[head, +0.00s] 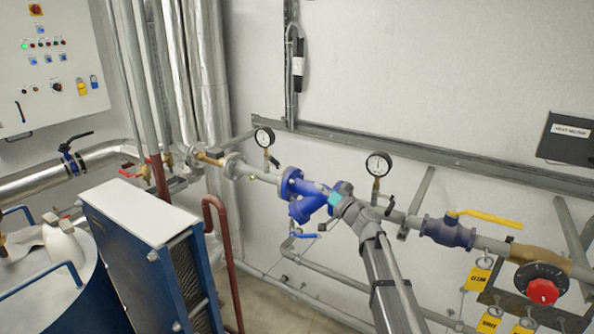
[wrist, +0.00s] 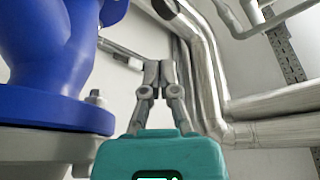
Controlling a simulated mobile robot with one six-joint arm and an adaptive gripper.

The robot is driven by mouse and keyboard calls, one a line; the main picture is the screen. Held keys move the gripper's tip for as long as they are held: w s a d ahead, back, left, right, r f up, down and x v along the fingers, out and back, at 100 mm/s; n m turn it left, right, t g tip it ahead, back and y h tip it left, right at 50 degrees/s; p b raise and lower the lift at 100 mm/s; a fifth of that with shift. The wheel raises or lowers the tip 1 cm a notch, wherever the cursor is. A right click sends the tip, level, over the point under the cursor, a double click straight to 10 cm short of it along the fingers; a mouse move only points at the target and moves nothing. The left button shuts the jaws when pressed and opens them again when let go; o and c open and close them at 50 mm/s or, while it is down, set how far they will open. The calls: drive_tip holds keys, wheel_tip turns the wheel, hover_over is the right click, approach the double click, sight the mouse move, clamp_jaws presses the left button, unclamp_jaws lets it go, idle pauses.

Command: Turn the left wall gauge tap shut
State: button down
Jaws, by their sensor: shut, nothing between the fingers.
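The left wall gauge (head: 264,137) is a round white dial with a black rim, above the pipe run. Its small dark tap lever (head: 274,161) sits just below the dial, slanting down to the right. My gripper (head: 320,186) shows small in the head view, in front of the blue valve body, to the right of and below the left tap. In the wrist view my gripper (wrist: 160,68) has its grey fingers together, with nothing between them. The left gauge and its tap cannot be made out in the wrist view.
The blue valve body (head: 305,205) is close to my gripper; its flange (wrist: 55,112) fills the left of the wrist view. A second gauge (head: 379,163) stands to the right. Silver pipes (wrist: 200,70) run behind. Bare wall (head: 335,100) lies above the pipes.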

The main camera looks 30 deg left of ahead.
sight(275, 163)
drive_tip(key=p+x, duration=0.4)
drive_tip(key=x, duration=1.5)
drive_tip(key=shift+w+a+p, duration=0.15)
drive_tip(key=shift+a+p, duration=0.15)
drive_tip(key=shift+a, duration=0.1)
drive_tip(key=shift+d, duration=0.1)
